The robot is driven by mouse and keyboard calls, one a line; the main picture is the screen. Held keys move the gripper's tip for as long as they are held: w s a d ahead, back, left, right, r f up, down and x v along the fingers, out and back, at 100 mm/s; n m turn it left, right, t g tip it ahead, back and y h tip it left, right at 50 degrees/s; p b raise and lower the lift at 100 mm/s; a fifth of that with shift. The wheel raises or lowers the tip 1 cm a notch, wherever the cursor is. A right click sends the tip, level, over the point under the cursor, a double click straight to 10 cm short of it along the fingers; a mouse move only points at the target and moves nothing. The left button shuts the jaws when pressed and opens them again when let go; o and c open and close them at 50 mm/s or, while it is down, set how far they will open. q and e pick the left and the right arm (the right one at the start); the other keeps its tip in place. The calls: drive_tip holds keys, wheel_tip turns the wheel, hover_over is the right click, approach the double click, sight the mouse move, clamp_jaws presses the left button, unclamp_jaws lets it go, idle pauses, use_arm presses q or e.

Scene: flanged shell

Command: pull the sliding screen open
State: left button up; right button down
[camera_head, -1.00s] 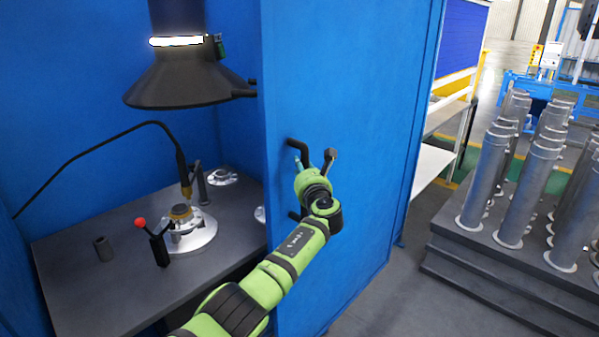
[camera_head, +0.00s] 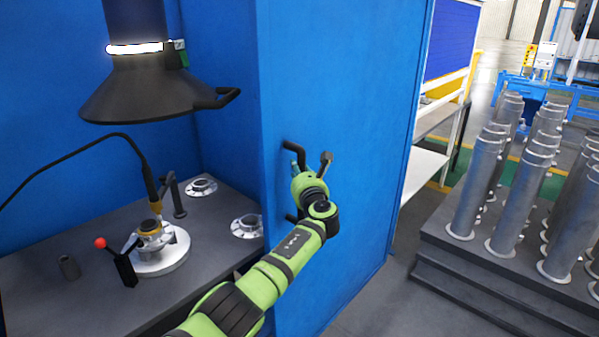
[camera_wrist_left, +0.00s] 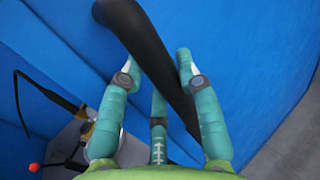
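The blue sliding screen (camera_head: 345,110) stands upright in the middle of the head view, at the right side of the booth opening. Its black bar handle (camera_head: 293,148) sticks out from the face; its lower end shows just below my gripper. My left gripper (camera_head: 311,168) is at the handle. In the left wrist view the handle (camera_wrist_left: 140,38) runs slantwise between the teal fingers of the gripper (camera_wrist_left: 160,65), with a fingertip close against each side. The gripper looks shut on it; exact contact is hard to see. My right gripper is not in view.
Left of the screen, a dark bench (camera_head: 200,255) carries a flanged part on a round fixture (camera_head: 160,248) and loose flanges (camera_head: 247,226). A dark hood (camera_head: 150,90) hangs above. Flanged tubes (camera_head: 475,185) stand on a stepped platform at right. Floor between is clear.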

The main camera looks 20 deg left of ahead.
use_arm(q)
drive_tip(key=o, duration=0.3)
drive_tip(key=shift+f, duration=0.1)
drive_tip(key=shift+o, duration=0.2)
drive_tip(key=v, duration=1.2)
drive_tip(key=shift+f, duration=0.1)
drive_tip(key=s+f+n+g+h, duration=0.3)
drive_tip(key=f+h, duration=0.1)
drive_tip(key=f, duration=1.9)
drive_tip(key=s+f+n+g+h, duration=0.25)
drive_tip(key=s+f, duration=0.45)
drive_tip(key=f, duration=0.4)
drive_tip(key=s+f+n+g+h, duration=0.15)
drive_tip(key=s+f+n, duration=0.25)
drive_tip(key=s+f, duration=0.5)
drive_tip(key=s+f+n+g+h, duration=0.1)
drive_tip(key=s+f+n+g, duration=0.5)
drive_tip(key=s+f, duration=1.2)
drive_tip(key=s+a+f+n, duration=0.1)
drive_tip(key=s+n, duration=0.4)
drive_tip(key=s, duration=0.6)
drive_tip(key=s+a+f+n+g+h+b, duration=0.1)
drive_tip(key=s+f+n, duration=0.2)
drive_tip(key=s, duration=0.9)
drive_tip(key=n, duration=0.3)
drive_tip(key=shift+s+f, duration=0.2)
drive_tip(key=shift+s, duration=0.1)
